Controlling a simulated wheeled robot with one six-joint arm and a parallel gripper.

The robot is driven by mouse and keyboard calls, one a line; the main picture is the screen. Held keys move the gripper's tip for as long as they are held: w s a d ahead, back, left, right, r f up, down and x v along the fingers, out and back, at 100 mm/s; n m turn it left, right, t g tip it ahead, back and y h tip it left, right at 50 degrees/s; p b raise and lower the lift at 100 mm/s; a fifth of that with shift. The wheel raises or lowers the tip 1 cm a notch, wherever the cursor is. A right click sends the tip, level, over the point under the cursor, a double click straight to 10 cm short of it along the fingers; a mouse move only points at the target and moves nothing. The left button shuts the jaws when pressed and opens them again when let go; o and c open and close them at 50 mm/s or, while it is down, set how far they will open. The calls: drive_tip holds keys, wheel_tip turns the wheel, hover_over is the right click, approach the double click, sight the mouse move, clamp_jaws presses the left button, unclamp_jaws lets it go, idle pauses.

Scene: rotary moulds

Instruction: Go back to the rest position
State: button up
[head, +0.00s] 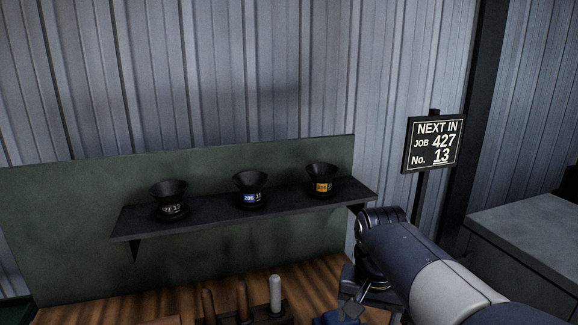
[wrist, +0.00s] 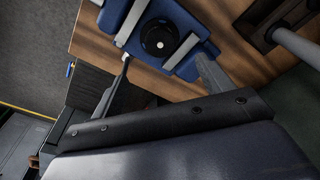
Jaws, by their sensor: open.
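My gripper (wrist: 164,58) is open in the wrist view, its two fingers spread apart with nothing held between them. Beyond the fingers is a blue fixture (wrist: 182,20) with pale bars, and a round black part (wrist: 158,38) with a small white spot sits in it. I cannot tell the gap between the fingertips and that part. In the head view my arm reaches in from the lower right, and my gripper (head: 350,306) points down over the bench near the bottom edge. Part of the blue fixture (head: 338,319) shows below it.
A dark shelf (head: 245,212) holds three black flared cups (head: 168,200) (head: 250,190) (head: 322,181) with labels. Upright handles (head: 275,293) stand in a rack left of my gripper. A sign (head: 434,144) reads "NEXT IN JOB 427 No. 13". A grey cabinet (head: 530,228) stands right.

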drive_tip(key=f, duration=0.7)
drive_tip(key=w+f, duration=0.1)
drive_tip(key=f, duration=0.2)
drive_tip(key=shift+d+f, duration=0.15)
drive_tip(key=shift+d, duration=0.1)
drive_tip(key=shift+w+p, duration=0.1)
drive_tip(key=shift+p, duration=0.55)
drive_tip(key=shift+w+d+r+p, duration=0.1)
drive_tip(key=shift+r+p, duration=0.65)
drive_tip(key=shift+r, duration=0.6)
